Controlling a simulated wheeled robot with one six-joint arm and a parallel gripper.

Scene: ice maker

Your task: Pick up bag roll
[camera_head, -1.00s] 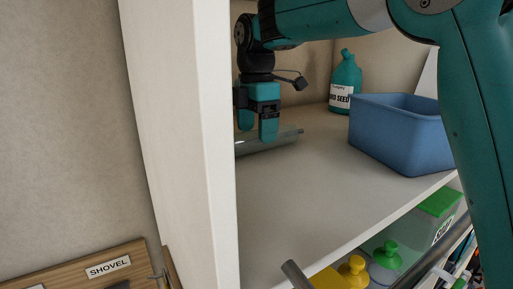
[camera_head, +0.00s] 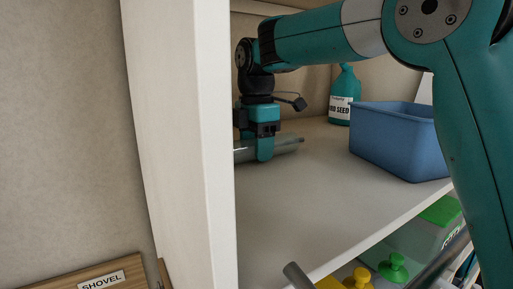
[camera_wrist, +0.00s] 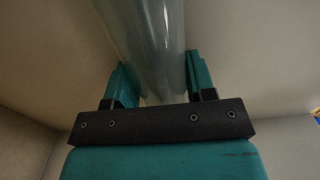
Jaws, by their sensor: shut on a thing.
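The bag roll (camera_head: 284,147) is a grey, translucent cylinder lying roughly level at the upper shelf's left side. Its left end is hidden behind the shelf's side panel. My gripper (camera_head: 254,155) points down over it with its fingers around the roll. In the wrist view, the roll (camera_wrist: 148,45) runs between the two teal fingers of my gripper (camera_wrist: 156,82), which are shut on it. I cannot tell whether the roll touches the shelf or is slightly above it.
A blue bin (camera_head: 400,150) and a teal seed bottle (camera_head: 343,97) stand to the right on the shelf (camera_head: 300,205). The white side panel (camera_head: 185,140) is close on the left. The shelf front is clear. Green-topped and yellow-topped containers sit below.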

